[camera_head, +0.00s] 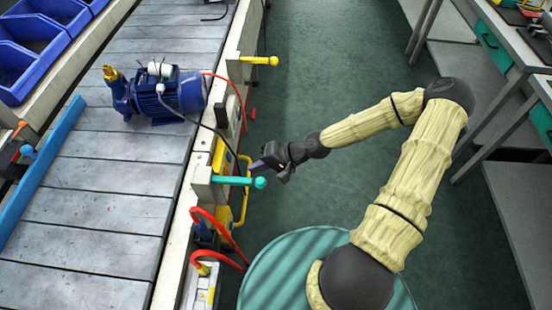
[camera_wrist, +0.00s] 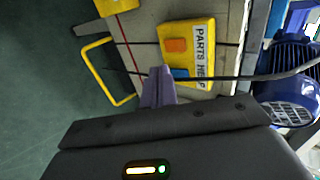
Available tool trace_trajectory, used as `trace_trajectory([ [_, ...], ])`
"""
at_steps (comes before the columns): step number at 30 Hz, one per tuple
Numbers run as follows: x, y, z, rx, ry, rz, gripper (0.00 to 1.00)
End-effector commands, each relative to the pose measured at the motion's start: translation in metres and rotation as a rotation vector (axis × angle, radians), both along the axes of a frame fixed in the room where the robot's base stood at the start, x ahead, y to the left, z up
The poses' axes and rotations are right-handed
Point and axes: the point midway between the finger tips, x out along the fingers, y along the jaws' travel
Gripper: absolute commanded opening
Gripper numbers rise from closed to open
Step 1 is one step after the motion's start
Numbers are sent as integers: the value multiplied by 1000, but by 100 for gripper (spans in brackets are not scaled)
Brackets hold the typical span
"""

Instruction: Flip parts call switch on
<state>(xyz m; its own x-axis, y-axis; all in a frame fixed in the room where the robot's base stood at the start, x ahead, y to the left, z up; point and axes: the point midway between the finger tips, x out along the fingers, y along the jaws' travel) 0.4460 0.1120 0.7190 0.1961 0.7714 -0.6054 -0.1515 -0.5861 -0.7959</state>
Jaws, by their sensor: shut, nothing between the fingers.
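A yellow switch box (camera_wrist: 201,52) with a white label that seems to read "PARTS HELP" shows in the wrist view. It carries an orange switch piece (camera_wrist: 176,45) and a blue one (camera_wrist: 180,74), partly behind my fingers; I cannot tell their on or off position. My gripper (camera_wrist: 160,72) is shut and empty, its purple fingertips in front of the box's lower left edge. Contact cannot be told. In the head view my gripper (camera_head: 258,166) is beside the conveyor's right edge, right of the yellow box (camera_head: 218,157).
A teal lever (camera_head: 238,181) with a ball end sticks out just below my gripper. A yellow lever (camera_head: 260,60) is farther up. A yellow bent rail (camera_wrist: 92,75), dark cables and red hoses (camera_head: 222,232) are close by. A blue pump (camera_head: 168,92) stands on the conveyor.

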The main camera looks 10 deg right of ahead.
Motion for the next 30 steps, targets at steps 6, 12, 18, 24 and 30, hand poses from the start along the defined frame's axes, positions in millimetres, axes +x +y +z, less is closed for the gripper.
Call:
trace_trajectory([
  [6,-6,-27,18,1,0,-5,0],
  [12,-12,-48,31,1,0,-4,0],
  [18,-14,-54,34,1,1,-1,0],
  [24,-14,-53,34,1,1,-1,0],
  [30,-15,-53,38,-21,11,-4,0],
])
